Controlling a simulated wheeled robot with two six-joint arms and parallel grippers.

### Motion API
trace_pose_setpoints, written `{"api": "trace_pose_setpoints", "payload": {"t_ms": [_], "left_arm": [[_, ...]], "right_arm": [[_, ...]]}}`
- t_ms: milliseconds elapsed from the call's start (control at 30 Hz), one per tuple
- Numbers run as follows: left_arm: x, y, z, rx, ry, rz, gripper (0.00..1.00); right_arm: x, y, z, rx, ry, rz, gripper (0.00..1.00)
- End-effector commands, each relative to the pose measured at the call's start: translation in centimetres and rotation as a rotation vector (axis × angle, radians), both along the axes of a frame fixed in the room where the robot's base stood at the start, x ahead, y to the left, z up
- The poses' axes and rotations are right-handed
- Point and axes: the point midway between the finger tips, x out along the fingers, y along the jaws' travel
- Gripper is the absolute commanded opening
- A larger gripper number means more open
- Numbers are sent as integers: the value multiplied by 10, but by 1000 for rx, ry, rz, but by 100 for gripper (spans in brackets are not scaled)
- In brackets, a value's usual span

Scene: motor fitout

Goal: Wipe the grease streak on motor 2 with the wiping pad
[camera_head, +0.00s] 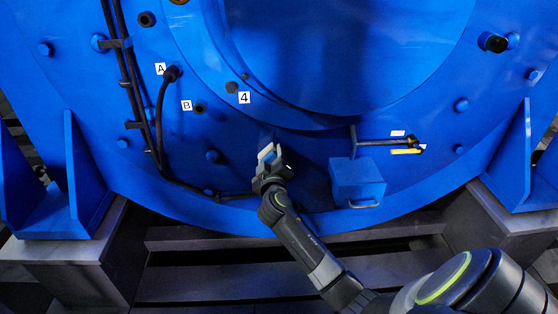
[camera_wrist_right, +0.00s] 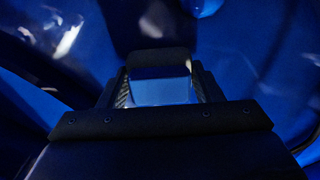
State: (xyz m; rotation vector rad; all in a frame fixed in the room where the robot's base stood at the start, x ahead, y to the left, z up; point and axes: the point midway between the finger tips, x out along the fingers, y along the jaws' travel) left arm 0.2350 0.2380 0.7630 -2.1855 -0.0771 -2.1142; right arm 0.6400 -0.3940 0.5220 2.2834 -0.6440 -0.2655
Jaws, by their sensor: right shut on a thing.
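The big blue motor (camera_head: 300,140) fills the head view; the tag on it near the middle reads 4, and I see no tag reading 2. My right gripper (camera_head: 268,160) is raised against the lower front of the motor, left of the blue box. It is shut on a small pale block, which I take for the wiping pad (camera_head: 266,152). In the right wrist view the pad (camera_wrist_right: 160,90) sits between the fingers, with a dark edge on top. I cannot tell whether it touches the motor. I cannot make out the grease streak for certain. My left gripper is not in view.
A blue box (camera_head: 357,182) with a handle sticks out right of the gripper. A black cable (camera_head: 161,125) runs down the left side to the lower edge. A rod with a yellow tag (camera_head: 407,151) is at right. Dark slats (camera_head: 220,283) lie below.

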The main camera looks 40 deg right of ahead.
Motion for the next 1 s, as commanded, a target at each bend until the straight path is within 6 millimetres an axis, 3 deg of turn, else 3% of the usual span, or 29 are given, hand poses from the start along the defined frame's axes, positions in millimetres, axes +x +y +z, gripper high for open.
{"api": "trace_pose_setpoints", "payload": {"t_ms": [367, 1000], "left_arm": [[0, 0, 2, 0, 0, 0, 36], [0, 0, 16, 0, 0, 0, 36]], "right_arm": [[-3, 4, 0, 1, 2, -1, 38], [-51, 32, 0, 2, 1, 0, 38]]}}
